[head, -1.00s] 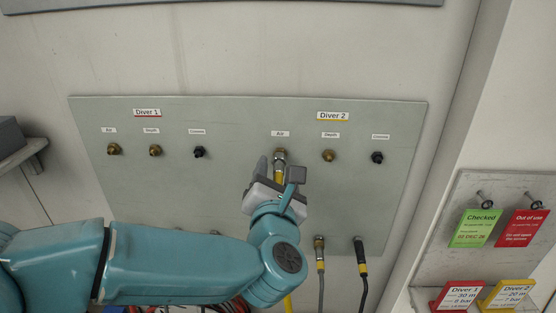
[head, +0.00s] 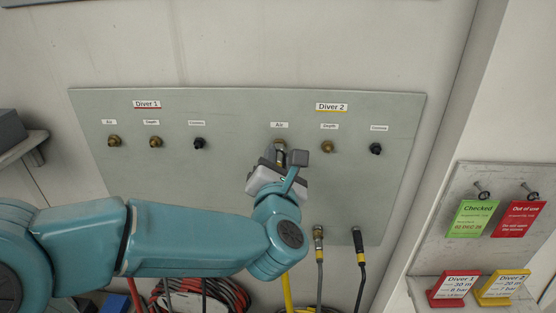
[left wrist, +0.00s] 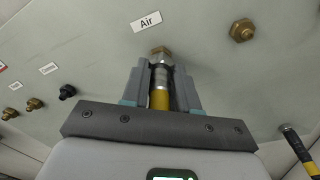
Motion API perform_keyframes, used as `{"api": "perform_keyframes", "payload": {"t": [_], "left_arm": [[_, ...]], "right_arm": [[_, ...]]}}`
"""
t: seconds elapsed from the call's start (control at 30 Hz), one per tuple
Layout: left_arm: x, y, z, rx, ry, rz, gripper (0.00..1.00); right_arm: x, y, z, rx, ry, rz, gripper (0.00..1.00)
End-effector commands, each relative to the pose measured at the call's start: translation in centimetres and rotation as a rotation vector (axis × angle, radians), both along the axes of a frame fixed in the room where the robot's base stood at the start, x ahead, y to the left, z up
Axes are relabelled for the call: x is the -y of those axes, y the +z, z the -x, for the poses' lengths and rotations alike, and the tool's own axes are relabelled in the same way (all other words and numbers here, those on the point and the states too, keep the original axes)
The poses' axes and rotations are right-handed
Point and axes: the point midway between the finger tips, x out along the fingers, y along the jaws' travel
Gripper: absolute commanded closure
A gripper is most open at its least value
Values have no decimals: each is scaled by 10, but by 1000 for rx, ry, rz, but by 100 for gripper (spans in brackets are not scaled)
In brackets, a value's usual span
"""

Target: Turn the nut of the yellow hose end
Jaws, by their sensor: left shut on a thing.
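The yellow hose end (left wrist: 160,97) is at the Air port under the Diver 2 label, with its metal part up against the brass fitting (left wrist: 160,53). In the head view only a little of its metal nut (head: 280,147) shows above my gripper. My left gripper (head: 284,157) is shut on the hose end, with one finger on each side, as the left wrist view (left wrist: 160,85) also shows. The yellow hose (head: 287,292) hangs below my wrist. Whether the nut is fully seated cannot be told. My right gripper is not in view.
The Diver 2 Depth fitting (head: 328,147) and Comms fitting (head: 376,149) are bare, to the right of my gripper. Two hose ends (head: 318,233) (head: 358,240) hang at the panel's lower edge. Diver 1 fittings (head: 155,142) are bare at left. Tags (head: 475,218) hang at right.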

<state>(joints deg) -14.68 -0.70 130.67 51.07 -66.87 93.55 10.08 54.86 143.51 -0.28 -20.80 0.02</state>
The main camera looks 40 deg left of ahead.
Motion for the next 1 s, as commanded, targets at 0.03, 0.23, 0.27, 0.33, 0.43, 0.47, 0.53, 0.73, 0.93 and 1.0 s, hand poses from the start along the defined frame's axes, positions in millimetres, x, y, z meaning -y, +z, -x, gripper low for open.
{"api": "perform_keyframes", "payload": {"t": [0.03,0.23,0.27,0.33,0.43,0.47,0.53,0.73,0.93,1.0], "left_arm": [[0,0,0,-2,0,-6,100],[0,0,0,-12,1,-23,100],[0,0,0,-15,1,-27,100],[0,0,0,-21,1,-38,100],[0,-1,0,-37,3,-64,100],[0,-1,0,-44,4,-75,100],[0,-1,0,-62,5,-104,100],[0,-2,0,-144,15,-239,100],[0,-1,0,-245,25,-401,100],[0,-1,0,-281,30,-458,100]], "right_arm": [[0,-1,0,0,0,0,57],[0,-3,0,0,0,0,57],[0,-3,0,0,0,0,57],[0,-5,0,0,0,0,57],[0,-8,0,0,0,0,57],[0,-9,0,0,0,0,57],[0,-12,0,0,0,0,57],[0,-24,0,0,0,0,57],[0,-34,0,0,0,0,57],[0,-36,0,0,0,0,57]]}}
